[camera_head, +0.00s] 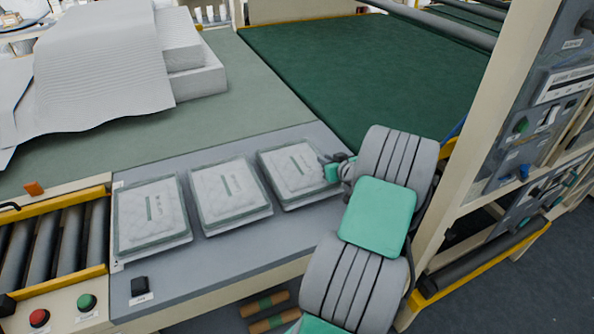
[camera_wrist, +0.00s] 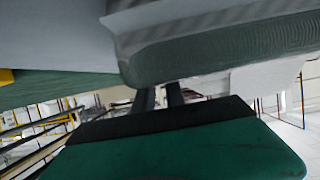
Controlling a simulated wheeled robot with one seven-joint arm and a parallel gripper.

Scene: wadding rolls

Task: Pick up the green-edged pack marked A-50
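Three flat, clear-wrapped white packs with greenish edges lie in a row: a left pack (camera_head: 151,216), a middle pack (camera_head: 229,192) and a right pack (camera_head: 296,171). Their printed marks are too small to read, so I cannot tell which is A-50. My gripper (camera_head: 333,168) is at the right edge of the right pack. In the wrist view, a pack's rounded greenish edge (camera_wrist: 215,50) is very close, and my two dark fingers (camera_wrist: 160,97) reach up to it with a narrow gap between them. Their tips are hidden, so a grip on the pack cannot be told.
The packs lie on a grey table (camera_head: 225,255). A roller conveyor (camera_head: 55,245) with yellow rails is at left. White wadding sheets (camera_head: 100,60) lie on the green bed behind. A machine frame with a control panel (camera_head: 545,110) stands close to my arm at right.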

